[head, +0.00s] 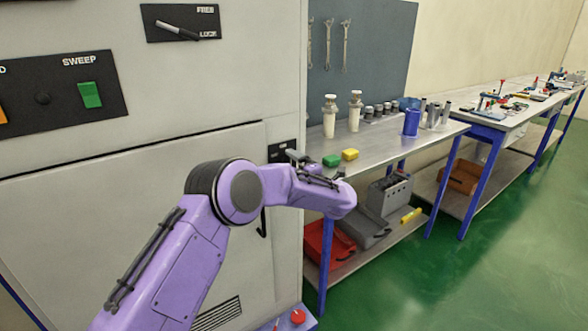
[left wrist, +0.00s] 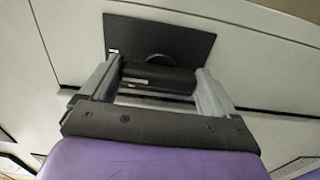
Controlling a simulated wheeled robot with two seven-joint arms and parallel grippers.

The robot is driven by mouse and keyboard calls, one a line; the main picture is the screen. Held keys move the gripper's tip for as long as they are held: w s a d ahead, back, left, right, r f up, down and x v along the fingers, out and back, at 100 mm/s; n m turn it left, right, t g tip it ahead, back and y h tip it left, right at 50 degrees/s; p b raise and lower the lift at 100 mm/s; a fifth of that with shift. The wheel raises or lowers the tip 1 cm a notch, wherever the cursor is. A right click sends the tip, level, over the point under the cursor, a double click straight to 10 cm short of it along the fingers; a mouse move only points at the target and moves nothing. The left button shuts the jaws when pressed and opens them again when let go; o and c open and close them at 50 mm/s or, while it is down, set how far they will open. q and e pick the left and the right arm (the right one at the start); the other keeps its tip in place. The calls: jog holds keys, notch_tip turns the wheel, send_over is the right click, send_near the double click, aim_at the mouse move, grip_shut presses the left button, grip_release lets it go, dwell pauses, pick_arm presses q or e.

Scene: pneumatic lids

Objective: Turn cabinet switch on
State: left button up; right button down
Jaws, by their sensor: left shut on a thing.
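The cabinet (head: 120,200) is a large off-white machine at the left of the head view. A small dark switch panel (head: 280,152) sits near its right edge, partly behind my purple left arm. In the left wrist view a dark plate (left wrist: 160,38) with a round base carries a black switch knob (left wrist: 158,78). My left gripper (left wrist: 158,85) has its two grey fingers on either side of the knob and is shut on it. In the head view this gripper (head: 297,157) is small and partly hidden by my wrist. My right gripper is in neither view.
Green floor (head: 500,250) is clear at the right.

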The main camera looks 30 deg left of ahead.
pick_arm(q)
jog(key=shift+s+f, duration=0.1)
jog(key=shift+f, duration=0.1)
jog(key=o, duration=0.8)
jog(key=shift+r, duration=0.1)
jog(key=b+v, duration=0.2)
jog(key=v, duration=0.8)
jog(key=shift+d, duration=0.25)
